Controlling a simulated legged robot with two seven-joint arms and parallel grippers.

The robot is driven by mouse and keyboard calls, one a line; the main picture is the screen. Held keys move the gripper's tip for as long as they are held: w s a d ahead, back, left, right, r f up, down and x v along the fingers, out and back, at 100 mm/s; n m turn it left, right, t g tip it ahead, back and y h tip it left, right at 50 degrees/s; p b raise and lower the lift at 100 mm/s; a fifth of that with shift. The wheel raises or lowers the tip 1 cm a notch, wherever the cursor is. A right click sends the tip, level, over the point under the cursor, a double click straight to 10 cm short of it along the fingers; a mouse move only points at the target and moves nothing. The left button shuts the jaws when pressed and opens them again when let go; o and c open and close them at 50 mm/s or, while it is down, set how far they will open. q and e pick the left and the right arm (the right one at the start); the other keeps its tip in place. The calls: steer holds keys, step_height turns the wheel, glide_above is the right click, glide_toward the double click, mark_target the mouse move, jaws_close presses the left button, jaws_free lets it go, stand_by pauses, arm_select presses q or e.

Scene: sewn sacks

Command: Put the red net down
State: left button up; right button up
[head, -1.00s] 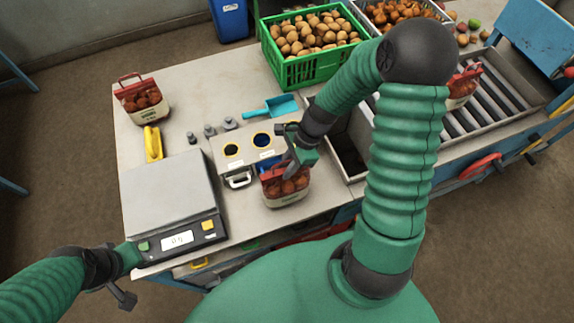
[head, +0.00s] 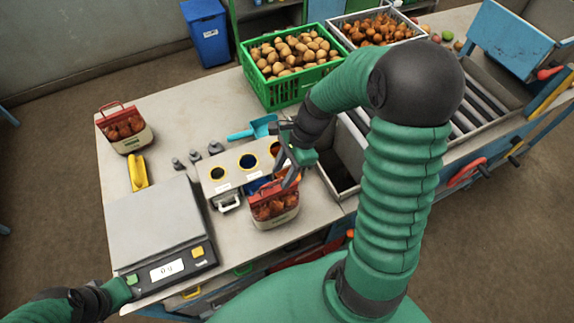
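A red net bag (head: 274,209) with a pale label band and brown produce inside is upright at the front of the table, just before the white box with round holes. My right gripper (head: 285,178) is at the top of this bag and looks shut on its red upper part. The fingers partly cover the bag's top. I cannot tell whether its base touches the table (head: 177,120). A second red net bag (head: 125,128) stands at the table's back left. My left gripper (head: 112,293) is at the lower left by the scale; its fingers are unclear.
A scale (head: 155,225) fills the front left. The holed white box (head: 217,173), a blue scoop (head: 254,127) and small weights (head: 195,156) lie behind the held bag. A green crate (head: 290,90) stands at the back. Rollers (head: 485,95) are at the right.

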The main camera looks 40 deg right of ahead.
steer(key=v, duration=0.5)
steer(key=s+a+f+n+h, duration=0.1)
steer(key=a+n, duration=0.4)
steer(key=n, duration=0.5)
steer(key=s+a+f+n+t+h, duration=0.1)
steer(key=a+n, duration=0.4)
steer(key=n, duration=0.5)
step_height(320, 180, down, 3)
steer(key=shift+s+a+r+n+t+h, duration=0.35)
steer(key=shift+s+h, duration=0.5)
steer(key=shift+h, duration=0.35)
